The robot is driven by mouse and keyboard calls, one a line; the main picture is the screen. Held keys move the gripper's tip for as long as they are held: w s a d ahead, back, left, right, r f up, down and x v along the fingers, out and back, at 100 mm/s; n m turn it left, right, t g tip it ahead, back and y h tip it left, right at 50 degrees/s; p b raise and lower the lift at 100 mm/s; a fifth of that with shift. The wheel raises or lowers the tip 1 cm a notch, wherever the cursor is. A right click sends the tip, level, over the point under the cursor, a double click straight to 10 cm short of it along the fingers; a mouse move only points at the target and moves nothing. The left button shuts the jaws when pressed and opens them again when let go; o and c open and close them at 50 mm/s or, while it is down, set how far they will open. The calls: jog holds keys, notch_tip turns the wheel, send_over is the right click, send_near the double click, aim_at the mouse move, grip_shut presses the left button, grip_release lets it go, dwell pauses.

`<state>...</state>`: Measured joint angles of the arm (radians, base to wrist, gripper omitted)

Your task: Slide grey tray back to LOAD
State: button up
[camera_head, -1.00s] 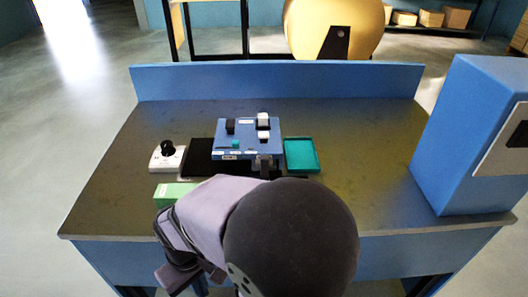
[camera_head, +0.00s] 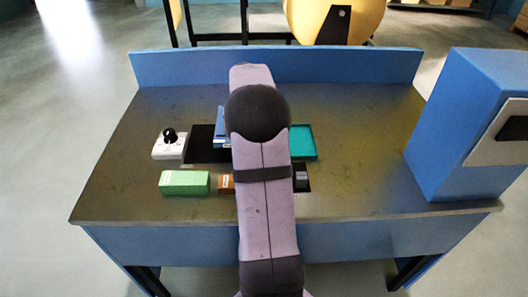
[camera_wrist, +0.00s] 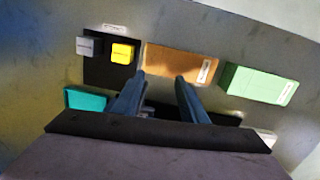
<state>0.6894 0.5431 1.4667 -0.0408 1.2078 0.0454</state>
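I cannot make out a grey tray or a LOAD mark in either view. The blue fixture (camera_head: 219,128) stands on a black mat at the middle of the table, mostly hidden behind my arm in the head view. My gripper (camera_wrist: 162,78) shows in the wrist view with its two fingers apart. Its fingertips are near the edge of an orange-brown block (camera_wrist: 180,63), and I cannot tell whether they touch it. Small grey parts show low between the fingers, too hidden to name.
A green block (camera_head: 185,182), a white box with a black knob (camera_head: 169,143) and a teal tray (camera_head: 303,142) lie around the fixture. A black pad bears a grey button (camera_wrist: 86,46) and a yellow button (camera_wrist: 122,53). A blue cabinet (camera_head: 440,125) stands right.

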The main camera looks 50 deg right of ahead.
jog(key=shift+m+t, duration=0.3)
jog(key=shift+m, duration=0.2)
jog(key=d, duration=0.1)
jog(key=d+r, duration=0.1)
jog(key=d, duration=0.3)
jog(key=shift+w+d+r, duration=0.1)
jog(key=shift+d+r, duration=0.1)
jog(key=shift+r, duration=0.1)
jog(key=shift+w+d+r, duration=0.25)
jog(key=shift+w+r, duration=0.05)
jog(key=shift+f+p, duration=1.15)
jog(key=shift+f, duration=2.5)
grip_shut()
